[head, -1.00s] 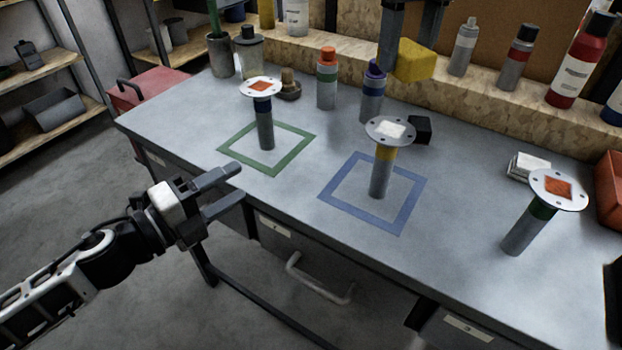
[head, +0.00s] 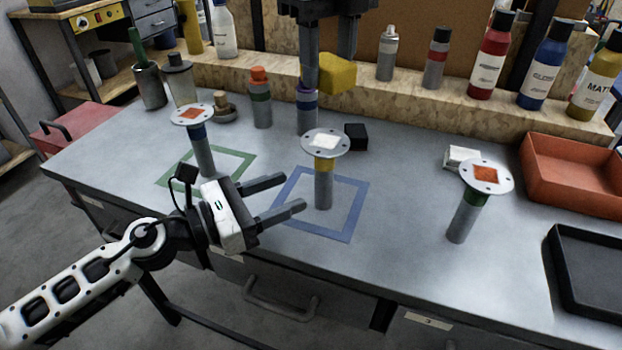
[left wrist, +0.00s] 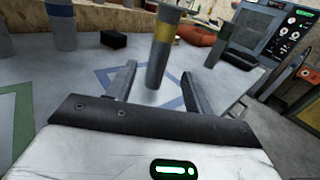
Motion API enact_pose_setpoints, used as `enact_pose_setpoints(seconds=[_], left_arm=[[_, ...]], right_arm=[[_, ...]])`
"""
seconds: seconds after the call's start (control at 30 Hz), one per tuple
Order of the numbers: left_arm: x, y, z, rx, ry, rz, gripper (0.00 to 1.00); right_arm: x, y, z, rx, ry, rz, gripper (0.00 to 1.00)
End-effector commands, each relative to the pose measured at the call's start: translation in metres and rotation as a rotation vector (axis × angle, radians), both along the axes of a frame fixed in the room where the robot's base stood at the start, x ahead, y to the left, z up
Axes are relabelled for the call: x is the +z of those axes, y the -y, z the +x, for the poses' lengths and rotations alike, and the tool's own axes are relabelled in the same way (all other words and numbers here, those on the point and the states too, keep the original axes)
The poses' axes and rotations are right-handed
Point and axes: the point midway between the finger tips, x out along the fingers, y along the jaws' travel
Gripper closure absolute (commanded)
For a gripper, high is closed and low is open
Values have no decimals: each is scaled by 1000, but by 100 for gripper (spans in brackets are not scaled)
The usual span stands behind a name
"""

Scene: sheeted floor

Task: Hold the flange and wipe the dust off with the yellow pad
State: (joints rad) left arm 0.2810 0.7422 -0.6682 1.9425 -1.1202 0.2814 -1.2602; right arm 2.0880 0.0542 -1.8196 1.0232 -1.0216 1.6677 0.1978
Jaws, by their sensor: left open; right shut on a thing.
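The flange with a yellow band (head: 324,166) stands upright inside the blue square outline (head: 350,225). A whitish patch (head: 324,141) lies on its round plate. My left gripper (head: 294,193) is open and empty, its fingers pointing at this flange's post from the left.
A blue-banded flange (head: 200,145) with an orange patch stands at the green square. A green-banded flange (head: 467,210) with an orange patch stands right. A black block (head: 356,137) and purple-topped bottle (head: 307,115) are behind. Bins (head: 570,165) line the right edge.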

Motion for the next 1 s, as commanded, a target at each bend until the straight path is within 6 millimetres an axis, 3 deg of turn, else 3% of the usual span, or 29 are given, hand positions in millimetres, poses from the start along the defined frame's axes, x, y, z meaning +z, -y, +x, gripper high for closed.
enact_pose_setpoints(seconds=[0.2, 0.4, 0.87, 1.0], left_arm=[[2, 37, 24, 0, 2, -2, 48], [1, 60, 38, 1, -1, -4, 48], [0, 69, 44, 1, -2, -2, 48], [0, 69, 44, 1, -3, -3, 87]], right_arm=[[0, 0, 0, 0, 0, 0, 77], [0, 0, 0, 0, 0, 0, 77], [0, 0, 0, 0, 0, 0, 77], [0, 0, 0, 0, 0, 0, 77]])
